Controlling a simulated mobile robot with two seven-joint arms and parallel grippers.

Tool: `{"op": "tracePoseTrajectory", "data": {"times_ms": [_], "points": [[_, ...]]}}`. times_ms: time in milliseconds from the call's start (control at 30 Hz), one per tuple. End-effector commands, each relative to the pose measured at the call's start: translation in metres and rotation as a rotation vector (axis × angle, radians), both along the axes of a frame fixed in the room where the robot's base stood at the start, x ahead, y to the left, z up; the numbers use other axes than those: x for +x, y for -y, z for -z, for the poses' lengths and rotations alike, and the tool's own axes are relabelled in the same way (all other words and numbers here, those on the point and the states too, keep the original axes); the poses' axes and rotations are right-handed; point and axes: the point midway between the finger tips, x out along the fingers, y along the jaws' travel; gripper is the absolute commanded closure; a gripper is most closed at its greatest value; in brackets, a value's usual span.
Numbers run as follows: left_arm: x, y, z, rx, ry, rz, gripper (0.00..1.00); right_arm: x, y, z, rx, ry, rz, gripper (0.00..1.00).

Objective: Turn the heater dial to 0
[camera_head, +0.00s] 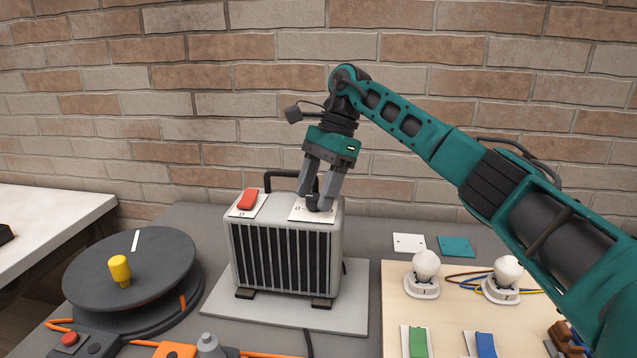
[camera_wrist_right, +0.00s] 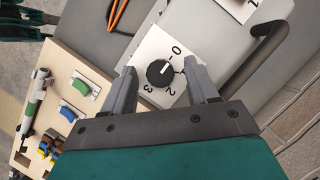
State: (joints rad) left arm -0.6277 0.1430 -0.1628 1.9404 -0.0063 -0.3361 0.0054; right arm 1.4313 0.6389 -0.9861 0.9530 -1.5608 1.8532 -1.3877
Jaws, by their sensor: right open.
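The heater (camera_head: 335,250) is a grey ribbed box standing on a pale plate. Its black round dial (camera_wrist_right: 160,73) sits on a white panel (camera_head: 298,212) on top, marked 0, 1, 2 and 3. In the right wrist view the dial's white mark points to the upper right, roughly between 0 and 1. My right gripper (camera_head: 315,198) points down over the panel, and its fingers partly hide the dial. In the wrist view its open fingers (camera_wrist_right: 160,70) stand on either side of the dial, with gaps visible. My left gripper is not seen.
A red switch (camera_head: 248,199) sits beside the dial panel on the heater, and a black handle (camera_head: 284,174) rises behind. A dark turntable with a yellow knob (camera_head: 120,270) stands left. A board with bulbs (camera_head: 426,266) and switches lies right. The brick wall is close behind.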

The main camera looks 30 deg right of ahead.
Motion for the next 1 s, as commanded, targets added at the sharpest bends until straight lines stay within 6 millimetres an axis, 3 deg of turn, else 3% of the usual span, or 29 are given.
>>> {"op": "tracePoseTrajectory", "data": {"times_ms": [167,400,633,1000], "points": [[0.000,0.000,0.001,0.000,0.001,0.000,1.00,0.002,0.005,-0.014,0.000,0.003,0.001,0.42],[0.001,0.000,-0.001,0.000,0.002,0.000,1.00,0.005,0.024,-0.063,0.001,0.003,0.002,0.42],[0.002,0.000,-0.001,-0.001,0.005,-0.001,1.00,0.006,0.039,-0.098,0.001,0.003,0.002,0.42],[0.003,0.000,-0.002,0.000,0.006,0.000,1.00,0.008,0.046,-0.116,0.000,-0.001,-0.001,0.42]]}}
